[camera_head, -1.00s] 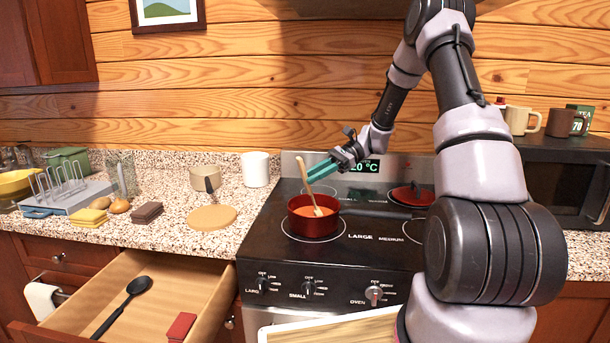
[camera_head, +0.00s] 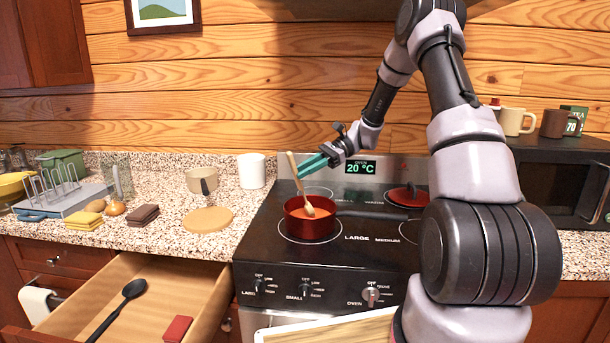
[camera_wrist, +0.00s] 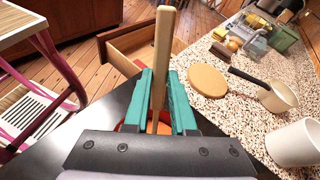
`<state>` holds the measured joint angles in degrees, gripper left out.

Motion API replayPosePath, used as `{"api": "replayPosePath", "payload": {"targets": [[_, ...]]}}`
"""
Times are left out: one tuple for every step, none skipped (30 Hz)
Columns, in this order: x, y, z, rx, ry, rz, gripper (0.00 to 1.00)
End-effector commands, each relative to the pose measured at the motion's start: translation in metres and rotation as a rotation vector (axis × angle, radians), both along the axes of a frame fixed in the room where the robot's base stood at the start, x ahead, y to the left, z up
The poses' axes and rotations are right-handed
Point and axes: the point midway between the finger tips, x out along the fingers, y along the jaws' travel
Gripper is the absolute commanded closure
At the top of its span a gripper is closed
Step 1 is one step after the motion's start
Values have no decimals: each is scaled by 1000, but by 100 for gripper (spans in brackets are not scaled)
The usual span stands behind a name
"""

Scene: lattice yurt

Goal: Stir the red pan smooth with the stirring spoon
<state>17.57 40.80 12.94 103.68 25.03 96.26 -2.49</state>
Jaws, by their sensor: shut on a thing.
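The red pan (camera_head: 296,229) stands on the front left burner of the stove, with orange contents in it. The wooden stirring spoon (camera_head: 298,181) leans up to the left out of the pan, its head in the orange contents. My gripper (camera_head: 301,171) has green fingers shut on the spoon's handle, above the pan. In the wrist view the handle (camera_wrist: 162,60) stands between the two green fingers, and they hide most of the pan below.
An open drawer (camera_head: 205,290) with a black ladle (camera_head: 128,295) juts out at the front left. A red lid (camera_head: 409,195) lies on the back right burner. A beige pot (camera_head: 202,180), round board (camera_head: 207,219) and white canister (camera_head: 252,171) stand on the counter to the left.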

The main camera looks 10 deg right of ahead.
Motion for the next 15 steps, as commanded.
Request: {"api": "replayPosePath", "payload": {"targets": [[-1, 1, 4, 0, -2, 1, 100], [-2, 2, 7, 0, -2, 1, 100], [-3, 3, 9, -1, -1, 0, 100], [-3, 4, 12, -1, -1, 0, 100], [-4, 4, 14, -1, -1, 0, 100], [-4, 5, 17, -1, -1, 0, 100], [-5, 6, 19, -1, -1, 0, 100], [-6, 7, 21, -1, -1, 0, 100], [-6, 8, 24, -1, -1, 0, 100], [-7, 8, 27, -1, -1, 0, 100], [-8, 9, 29, -1, -1, 0, 100], [-9, 10, 32, 0, -1, 0, 100], [-10, 11, 34, 0, -1, 0, 100], [-10, 11, 36, 0, -1, 0, 100], [-11, 12, 39, 0, -1, 0, 100]]}}
